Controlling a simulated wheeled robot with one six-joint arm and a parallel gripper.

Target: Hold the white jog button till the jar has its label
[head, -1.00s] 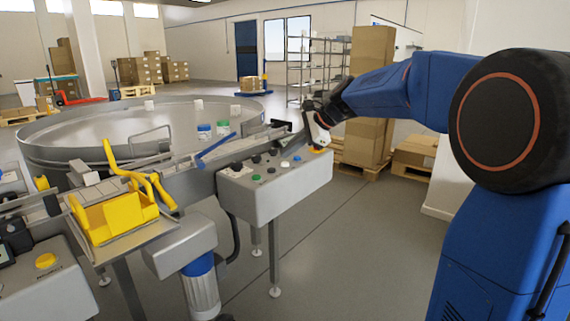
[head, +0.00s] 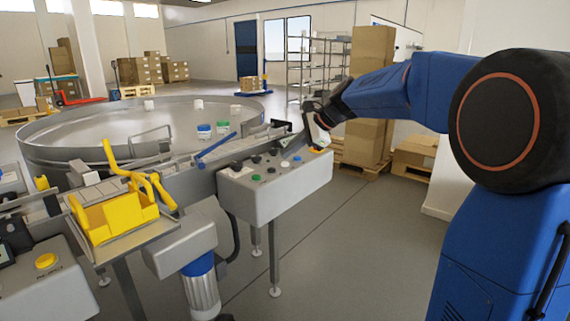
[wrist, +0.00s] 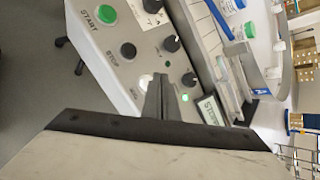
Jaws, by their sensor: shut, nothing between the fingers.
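The white jog button (wrist: 146,81) shows in the wrist view on the grey control box (head: 262,205). My gripper (wrist: 160,80) is shut and empty, its fingertips at the right edge of the button and hiding part of it. I cannot tell whether they touch or press it. In the head view my gripper (head: 318,139) is over the right end of the box. A blue-lidded jar (head: 204,131) and a green-lidded jar (head: 223,129) stand beyond the conveyor. I cannot tell which jar the label is for.
The green start button (wrist: 107,14), black stop button (wrist: 127,49) and several black knobs (wrist: 171,43) share the panel. A small green lamp (wrist: 184,97) is lit. A yellow bin (head: 118,217) stands left, by the round table (head: 90,130).

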